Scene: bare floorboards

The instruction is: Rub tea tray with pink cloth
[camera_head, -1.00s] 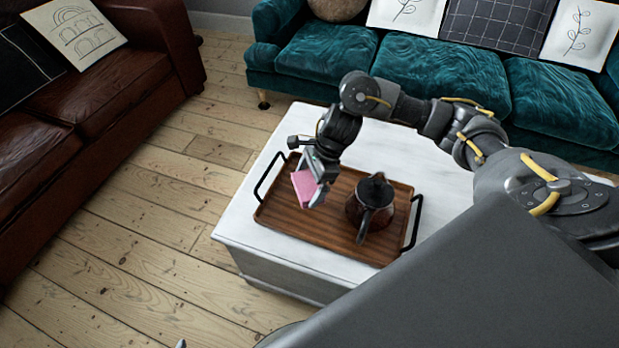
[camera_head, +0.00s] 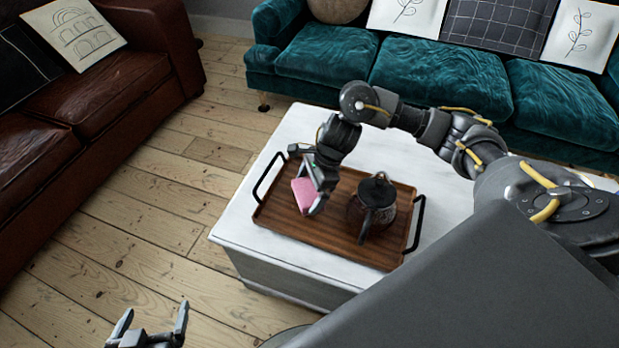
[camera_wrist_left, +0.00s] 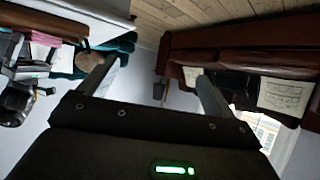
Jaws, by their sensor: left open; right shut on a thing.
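The brown wooden tea tray (camera_head: 290,228) with black handles lies on a white table. My right gripper (camera_head: 312,198) is shut on the pink cloth (camera_head: 303,194) over the left half of the tray. Whether the cloth touches the tray is hard to tell. A dark glass teapot (camera_head: 371,203) with a black lid stands on the right half of the tray. My left gripper (camera_head: 150,318) is open and empty at the bottom of the head view, over the floor. Its two fingers also show apart in the left wrist view (camera_wrist_left: 155,80).
The white table (camera_head: 238,222) has bare strips around the tray. A teal sofa (camera_head: 440,80) stands behind it and a brown leather sofa (camera_head: 100,90) at the left. Floorboards (camera_head: 150,215) between the left sofa and the table are clear.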

